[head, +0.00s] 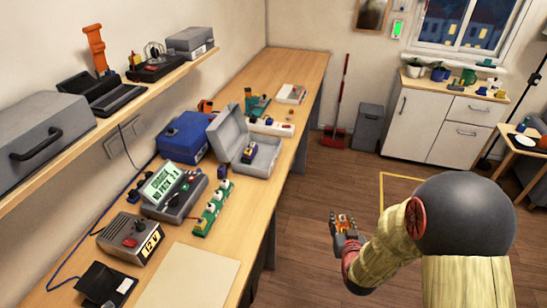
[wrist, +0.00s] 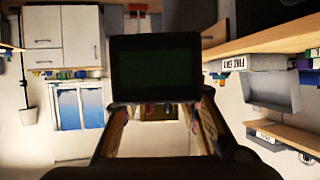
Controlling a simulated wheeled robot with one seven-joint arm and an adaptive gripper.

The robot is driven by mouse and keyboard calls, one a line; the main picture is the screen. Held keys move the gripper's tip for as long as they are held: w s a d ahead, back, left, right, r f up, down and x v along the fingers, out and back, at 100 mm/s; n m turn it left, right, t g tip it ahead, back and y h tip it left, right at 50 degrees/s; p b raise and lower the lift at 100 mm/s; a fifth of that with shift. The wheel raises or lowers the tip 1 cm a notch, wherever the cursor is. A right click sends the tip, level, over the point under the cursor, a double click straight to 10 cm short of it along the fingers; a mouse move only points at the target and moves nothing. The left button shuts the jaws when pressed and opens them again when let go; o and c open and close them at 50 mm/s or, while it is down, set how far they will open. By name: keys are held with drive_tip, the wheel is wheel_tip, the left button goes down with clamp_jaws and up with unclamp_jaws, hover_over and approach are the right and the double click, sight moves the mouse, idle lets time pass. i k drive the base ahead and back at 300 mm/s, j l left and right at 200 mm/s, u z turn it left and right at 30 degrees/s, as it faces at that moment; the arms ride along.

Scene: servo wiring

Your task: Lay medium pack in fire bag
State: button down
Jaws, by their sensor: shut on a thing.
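My gripper (head: 344,224) is over the floor, to the right of the workbench and apart from it. It is shut on a dark, boxy pack (wrist: 153,68), which fills the space between the fingers in the wrist view. No size mark shows on it. The fire bag (head: 264,150) is a grey case with its lid up on the bench, left of and beyond my gripper. Its label (wrist: 238,63) shows upside down in the wrist view. A small purple and yellow pack (head: 249,155) is inside the bag.
A strip with several green-and-white items (head: 213,207) and a charger with a lit screen (head: 162,182) are near the bag. A blue case (head: 185,137) stands left of it. A shelf (head: 130,100) runs above the bench's left side. The floor (head: 320,180) beside the bench is clear.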

sight(266, 160)
drive_tip(key=i+j+z, duration=0.2)
drive_tip(key=i, duration=0.25)
drive_tip(key=i+j+z, duration=0.25)
drive_tip(key=i, duration=0.2)
drive_tip(key=i+j+z, duration=0.2)
drive_tip(key=i, duration=0.25)
